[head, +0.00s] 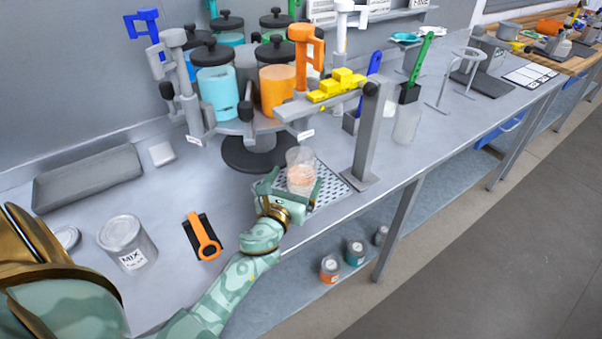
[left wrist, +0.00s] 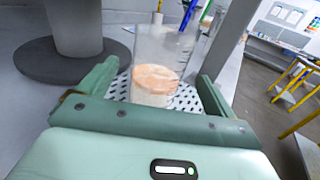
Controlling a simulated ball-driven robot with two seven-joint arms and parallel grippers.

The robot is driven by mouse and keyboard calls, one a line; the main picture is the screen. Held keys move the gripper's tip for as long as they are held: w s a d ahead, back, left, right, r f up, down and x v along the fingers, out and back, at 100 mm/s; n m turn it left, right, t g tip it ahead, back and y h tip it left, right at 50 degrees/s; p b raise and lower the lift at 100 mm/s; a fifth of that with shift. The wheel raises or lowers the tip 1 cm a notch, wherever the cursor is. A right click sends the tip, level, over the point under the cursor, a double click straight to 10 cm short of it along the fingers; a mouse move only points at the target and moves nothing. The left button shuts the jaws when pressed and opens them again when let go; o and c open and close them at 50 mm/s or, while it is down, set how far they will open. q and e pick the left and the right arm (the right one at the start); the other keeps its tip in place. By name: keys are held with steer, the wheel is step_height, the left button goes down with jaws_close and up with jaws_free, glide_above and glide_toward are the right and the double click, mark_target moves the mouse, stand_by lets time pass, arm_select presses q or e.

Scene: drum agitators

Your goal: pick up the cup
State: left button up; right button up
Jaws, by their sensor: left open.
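The cup (head: 301,172) is clear, with pinkish-orange contents in its lower part. It stands upright on a perforated metal plate (head: 331,190) at the front of the bench. In the left wrist view the cup (left wrist: 158,62) stands between the two fingers of my left gripper (left wrist: 154,90). That gripper (head: 291,186) is open around the cup, with visible gaps at the fingers in the wrist view. The cup's near lower edge is partly hidden by the gripper in the head view. My right gripper does not show.
A paint dispenser with coloured canisters (head: 217,88) rises behind the cup on a round dark base (head: 254,153). A grey post (head: 366,135) stands just right of the cup. A MIX can (head: 127,243) and an orange-and-black tool (head: 203,237) lie left. The bench's front edge is close.

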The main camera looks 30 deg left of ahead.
mark_target(306, 160)
arm_select(q)
steer(key=x, duration=0.5)
steer(key=shift+a+f, duration=0.1)
steer(key=shift+f, duration=0.05)
steer(key=shift+c, duration=0.3)
steer(key=c, duration=1.2)
steer(key=shift+c, duration=0.2)
